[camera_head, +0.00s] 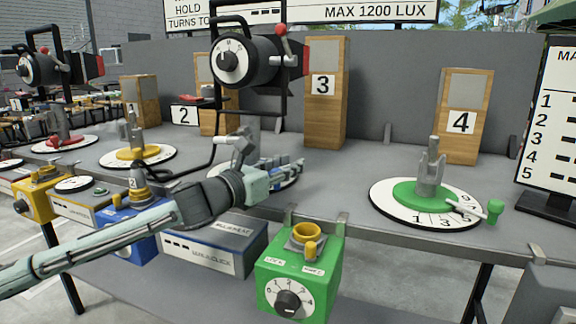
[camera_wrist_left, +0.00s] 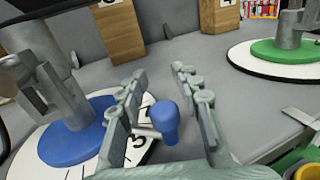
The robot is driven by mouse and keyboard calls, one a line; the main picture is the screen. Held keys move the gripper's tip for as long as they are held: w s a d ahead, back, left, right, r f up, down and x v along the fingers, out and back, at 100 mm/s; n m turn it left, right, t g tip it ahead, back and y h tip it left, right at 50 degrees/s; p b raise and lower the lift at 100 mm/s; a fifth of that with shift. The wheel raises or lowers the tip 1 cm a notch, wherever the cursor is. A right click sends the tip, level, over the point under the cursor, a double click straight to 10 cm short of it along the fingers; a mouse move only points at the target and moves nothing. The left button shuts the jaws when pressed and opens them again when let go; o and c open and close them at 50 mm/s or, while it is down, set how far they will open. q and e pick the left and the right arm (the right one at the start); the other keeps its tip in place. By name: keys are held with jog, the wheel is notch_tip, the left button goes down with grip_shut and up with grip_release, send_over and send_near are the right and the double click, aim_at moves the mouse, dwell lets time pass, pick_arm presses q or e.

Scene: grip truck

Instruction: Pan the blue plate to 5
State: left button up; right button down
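The blue plate (camera_wrist_left: 66,146) lies on a white numbered dial at the left of the left wrist view, with a grey post standing on it. The handle ends in a blue knob (camera_wrist_left: 165,120). My left gripper (camera_wrist_left: 160,70) is open, with one finger on each side of the knob; I cannot tell whether either finger touches it. In the head view my left gripper (camera_head: 287,172) is low over the dial and hides most of the blue plate. My right gripper is not in view.
A black lamp (camera_head: 243,62) in a yoke stands above the blue plate. The green plate (camera_head: 405,194) with a green knob (camera_head: 495,207) is to the right. A green box (camera_head: 300,262) hangs at the table's front edge. Wooden blocks 3 (camera_head: 325,115) and 4 (camera_head: 462,135) stand behind.

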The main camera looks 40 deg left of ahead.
pick_arm(q)
jog(key=shift+f, duration=0.1)
jog(key=shift+s, duration=0.2)
jog(key=shift+s+f, duration=0.1)
jog(key=shift+s, duration=0.55)
jog(key=shift+s+a, duration=0.2)
jog(key=shift+s, duration=2.4)
jog(key=shift+s+a, duration=0.2)
jog(key=shift+s, duration=2.35)
